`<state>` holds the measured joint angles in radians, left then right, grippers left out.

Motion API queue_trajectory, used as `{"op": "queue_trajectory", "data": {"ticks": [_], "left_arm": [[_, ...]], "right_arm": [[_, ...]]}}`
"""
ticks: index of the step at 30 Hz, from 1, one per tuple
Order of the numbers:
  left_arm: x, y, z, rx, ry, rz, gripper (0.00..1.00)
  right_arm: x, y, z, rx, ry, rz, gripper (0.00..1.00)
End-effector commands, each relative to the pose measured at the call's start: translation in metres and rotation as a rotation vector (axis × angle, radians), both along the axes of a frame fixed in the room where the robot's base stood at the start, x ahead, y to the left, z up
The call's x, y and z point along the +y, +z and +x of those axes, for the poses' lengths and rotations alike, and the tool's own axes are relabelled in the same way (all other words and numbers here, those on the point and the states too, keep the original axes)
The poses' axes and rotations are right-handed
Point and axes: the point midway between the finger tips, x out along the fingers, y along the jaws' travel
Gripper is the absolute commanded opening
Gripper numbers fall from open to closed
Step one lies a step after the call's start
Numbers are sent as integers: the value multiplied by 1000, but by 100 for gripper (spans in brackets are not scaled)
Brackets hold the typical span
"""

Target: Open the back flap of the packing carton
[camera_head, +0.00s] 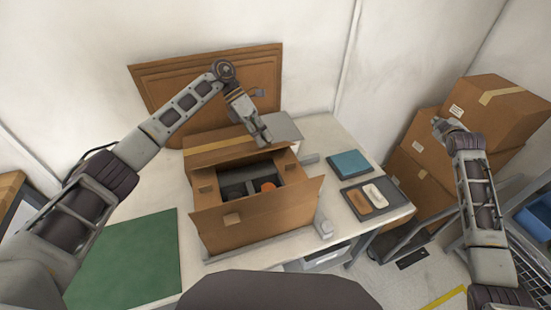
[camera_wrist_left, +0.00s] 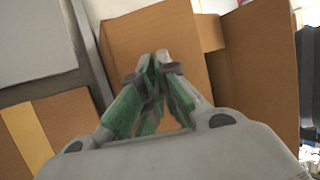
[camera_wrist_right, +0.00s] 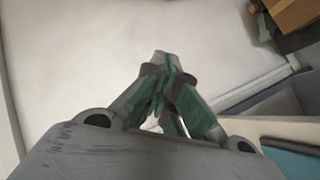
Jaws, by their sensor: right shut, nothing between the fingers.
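The packing carton (camera_head: 232,235) stands on the white table with its top partly open. Its front flap (camera_head: 275,207) leans outward, and dark dividers and an orange item show inside. A brown panel (camera_head: 210,160) lies at the rear of the opening; I cannot tell clearly how far the back flap is raised. My left gripper (camera_head: 266,141) is above the carton's rear right part, fingertips together, pointing down. In the left wrist view its fingertips (camera_wrist_left: 160,62) are over brown cardboard, with no held thing visible. My right gripper (camera_head: 437,122) is shut and empty, far right of the carton.
A brown framed board (camera_head: 160,90) leans on the wall behind. A green mat (camera_head: 125,260) lies left of the carton. A teal pad (camera_head: 350,163) and a dark tray (camera_head: 394,199) lie to the right. Stacked cartons (camera_head: 500,110) stand near my right arm.

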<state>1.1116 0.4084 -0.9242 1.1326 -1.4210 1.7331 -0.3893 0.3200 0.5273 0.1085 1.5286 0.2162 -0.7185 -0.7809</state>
Motion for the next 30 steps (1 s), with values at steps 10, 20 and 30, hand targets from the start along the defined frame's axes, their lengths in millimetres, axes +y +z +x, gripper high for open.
{"op": "queue_trajectory", "data": {"ticks": [10,20,30], "left_arm": [[0,0,0,0,1,-1,0],[0,0,0,0,1,-1,0],[0,0,0,0,1,-1,0]], "right_arm": [[145,46,23,108,304,-216,0],[276,79,9,192,608,-470,0],[395,100,-38,250,931,-781,0]]}}
